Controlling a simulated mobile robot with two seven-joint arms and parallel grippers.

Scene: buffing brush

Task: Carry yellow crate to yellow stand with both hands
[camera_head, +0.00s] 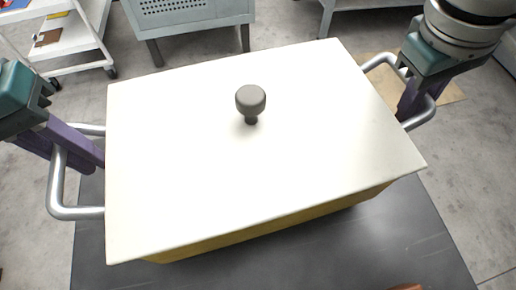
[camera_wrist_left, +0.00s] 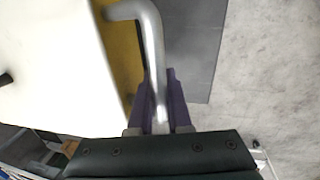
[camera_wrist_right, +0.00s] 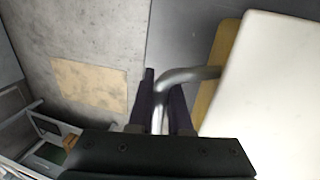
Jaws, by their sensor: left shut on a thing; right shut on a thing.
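The yellow crate (camera_head: 280,232) is covered by a white lid (camera_head: 200,150) with a dark grey knob (camera_head: 251,101). It has a metal handle at each end. My left gripper (camera_head: 97,158) is shut on the left handle (camera_head: 57,185), which also shows in the left wrist view (camera_wrist_left: 152,50). My right gripper (camera_head: 405,105) is shut on the right handle (camera_head: 425,112), which also shows in the right wrist view (camera_wrist_right: 190,75). The crate is over a dark grey tabletop (camera_head: 420,240). Its underside is hidden, so I cannot tell whether it touches. I cannot identify a yellow stand.
A grey cabinet (camera_head: 185,18) on legs stands beyond the crate. A white shelf cart (camera_head: 75,38) is at the upper left. A tan patch (camera_head: 445,92) lies on the concrete floor at the right. A brown object (camera_head: 406,287) shows at the bottom edge.

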